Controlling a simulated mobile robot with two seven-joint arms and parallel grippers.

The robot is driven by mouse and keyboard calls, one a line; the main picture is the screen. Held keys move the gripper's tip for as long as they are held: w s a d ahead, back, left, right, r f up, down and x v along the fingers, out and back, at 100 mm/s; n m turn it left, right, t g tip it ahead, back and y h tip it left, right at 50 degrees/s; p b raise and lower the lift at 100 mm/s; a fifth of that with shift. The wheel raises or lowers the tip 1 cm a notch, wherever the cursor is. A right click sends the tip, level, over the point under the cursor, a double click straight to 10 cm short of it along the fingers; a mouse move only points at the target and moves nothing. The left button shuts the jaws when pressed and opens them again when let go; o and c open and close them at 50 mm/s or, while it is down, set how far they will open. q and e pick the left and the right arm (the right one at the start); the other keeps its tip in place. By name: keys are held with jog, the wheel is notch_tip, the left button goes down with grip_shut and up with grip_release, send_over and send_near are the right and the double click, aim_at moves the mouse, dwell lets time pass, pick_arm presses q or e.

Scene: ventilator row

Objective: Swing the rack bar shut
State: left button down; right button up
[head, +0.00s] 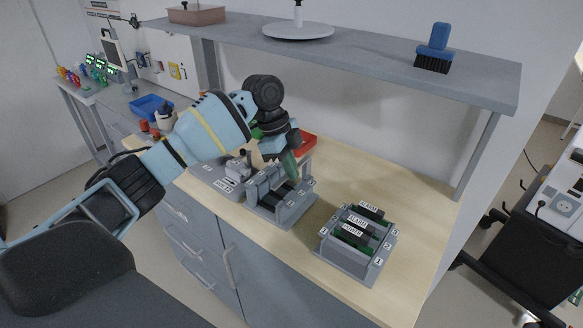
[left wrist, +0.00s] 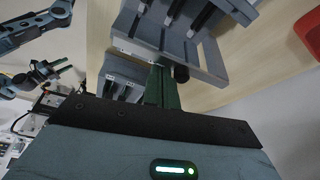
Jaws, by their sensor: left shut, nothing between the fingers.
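A grey slotted rack (head: 282,207) with number labels stands on the wooden bench, its dark slots without boards. It fills the top of the left wrist view (left wrist: 172,48), where a dark round knob (left wrist: 181,74) shows at its edge. I cannot clearly tell the bar from the rack's frame or how far it is swung. My left gripper (head: 291,168) points down at the rack's back, its green fingers (left wrist: 163,88) shut and empty close to the knob; contact is unclear. My right gripper (left wrist: 55,68) seems to show small at the wrist view's left, its opening unclear.
A second rack (head: 346,264) with boards labelled ALARM and POWER stands to the right. A grey unit (head: 222,178) is left of the empty rack, a red tray (head: 304,143) behind. A shelf (head: 370,62) hangs above. The bench's right end is clear.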

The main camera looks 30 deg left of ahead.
pick_arm(q)
notch_tip(320, 180, up, 10)
jog(key=shift+d+f+p, duration=0.25)
jog(key=shift+d+p, duration=0.1)
jog(key=shift+p, duration=0.1)
pick_arm(e)
jog(key=shift+w+d+r, duration=0.1)
jog(key=shift+w+r, duration=0.35)
jog(key=shift+r, duration=0.2)
pick_arm(q)
jog(key=shift+s+f, duration=0.1)
